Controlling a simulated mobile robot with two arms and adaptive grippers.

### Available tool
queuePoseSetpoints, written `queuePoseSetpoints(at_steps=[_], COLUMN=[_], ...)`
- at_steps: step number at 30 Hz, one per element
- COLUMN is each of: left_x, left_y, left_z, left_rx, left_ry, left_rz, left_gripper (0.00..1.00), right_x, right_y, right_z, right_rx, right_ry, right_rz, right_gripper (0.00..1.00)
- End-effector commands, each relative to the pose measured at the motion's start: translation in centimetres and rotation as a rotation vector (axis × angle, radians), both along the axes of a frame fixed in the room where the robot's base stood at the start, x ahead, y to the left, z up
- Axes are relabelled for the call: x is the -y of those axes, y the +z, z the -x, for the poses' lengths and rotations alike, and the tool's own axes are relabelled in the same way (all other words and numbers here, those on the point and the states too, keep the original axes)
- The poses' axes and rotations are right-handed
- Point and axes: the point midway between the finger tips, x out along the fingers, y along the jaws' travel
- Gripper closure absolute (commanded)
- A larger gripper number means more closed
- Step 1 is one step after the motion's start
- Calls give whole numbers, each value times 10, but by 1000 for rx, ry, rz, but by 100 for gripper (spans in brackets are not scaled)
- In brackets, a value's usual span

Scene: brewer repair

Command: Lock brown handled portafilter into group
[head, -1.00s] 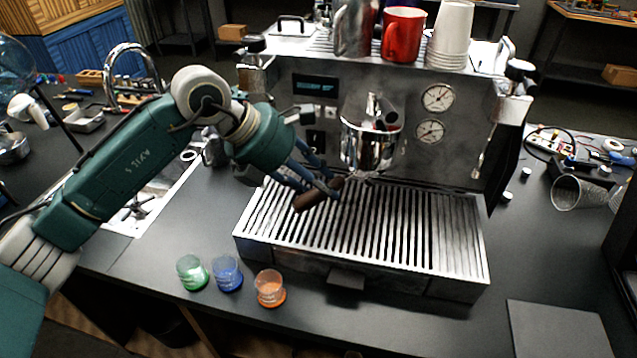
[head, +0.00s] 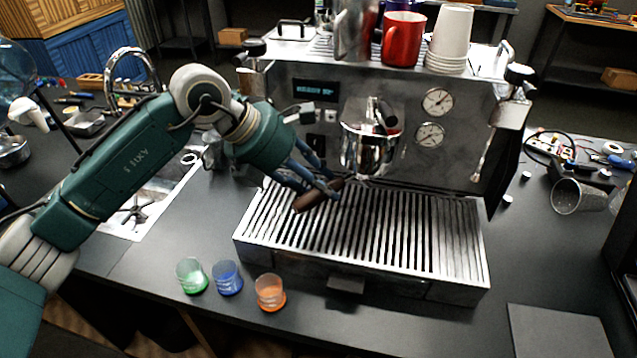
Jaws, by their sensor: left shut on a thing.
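The brown handle of the portafilter (head: 309,201) shows in the head view, above the left part of the drip grate. My left gripper (head: 328,187) is shut on this brown handle. The handle slants, its far end toward the lower left, and its upper right end points toward the group. The chrome group (head: 367,148) is on the front of the espresso machine (head: 300,85). I cannot make out the portafilter's basket, or whether it sits in the group. My right gripper is not in view.
The slatted drip tray (head: 440,240) lies under the group. Green (head: 191,276), blue (head: 227,278) and orange (head: 270,292) cups stand on the counter in front. A red mug (head: 403,40) and stacked paper cups (head: 451,35) stand on top. A dark mat (head: 560,335) lies at the lower right.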

Motion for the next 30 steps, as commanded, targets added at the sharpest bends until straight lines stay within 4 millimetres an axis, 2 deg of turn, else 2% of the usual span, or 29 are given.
queuePoseSetpoints(at_steps=[30], left_x=[0], left_y=[4], left_z=[-1], left_rx=[4], left_ry=[0], left_rz=[4], left_gripper=[100], right_x=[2], right_y=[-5], right_z=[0], right_rx=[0], right_ry=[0], right_rz=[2], right_gripper=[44])
